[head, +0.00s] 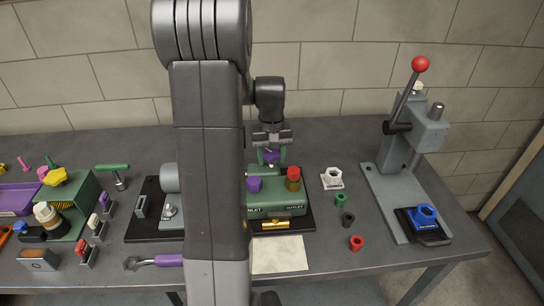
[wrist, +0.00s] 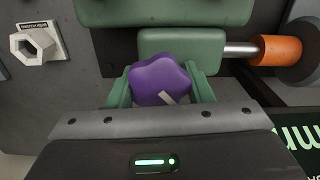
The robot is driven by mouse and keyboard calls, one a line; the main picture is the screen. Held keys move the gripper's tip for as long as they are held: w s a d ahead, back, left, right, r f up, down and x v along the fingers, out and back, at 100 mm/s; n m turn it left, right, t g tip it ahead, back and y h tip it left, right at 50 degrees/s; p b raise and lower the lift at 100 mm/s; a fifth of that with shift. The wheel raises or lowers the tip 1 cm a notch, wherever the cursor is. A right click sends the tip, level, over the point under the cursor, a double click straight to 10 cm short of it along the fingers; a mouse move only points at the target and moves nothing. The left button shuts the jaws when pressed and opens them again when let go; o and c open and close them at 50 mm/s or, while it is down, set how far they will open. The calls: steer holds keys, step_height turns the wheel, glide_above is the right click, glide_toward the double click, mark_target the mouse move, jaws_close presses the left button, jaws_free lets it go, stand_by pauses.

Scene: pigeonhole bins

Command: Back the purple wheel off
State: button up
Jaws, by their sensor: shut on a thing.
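The purple wheel (wrist: 160,80) is a lobed knob with a pale mark on its face, in the middle of the wrist view. My gripper (wrist: 160,88) has its green fingers on both sides of it, shut on it. In the head view my gripper (head: 271,157) is over the back of a green valve block (head: 283,197), with the purple wheel (head: 272,155) partly hidden between its fingers.
A white hex-nut piece (head: 332,178) stands right of the block, with small green, black and red rings near it. A grey lever press (head: 400,150) stands further right. A paper sheet (head: 279,255) lies in front. My arm hides the block's left side.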

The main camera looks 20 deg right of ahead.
mark_target(269, 151)
steer(key=n, duration=0.5)
steer(key=shift+a+n, duration=0.2)
steer(key=shift+n, duration=0.1)
steer(key=n, duration=0.4)
steer(key=shift+a+r+n, duration=0.1)
steer(key=shift+n, duration=0.6)
steer(key=o, duration=1)
steer(key=shift+s, duration=0.1)
step_height(269, 151, up, 14)
steer(key=shift+f+b, duration=0.15)
steer(key=shift+b, duration=0.35)
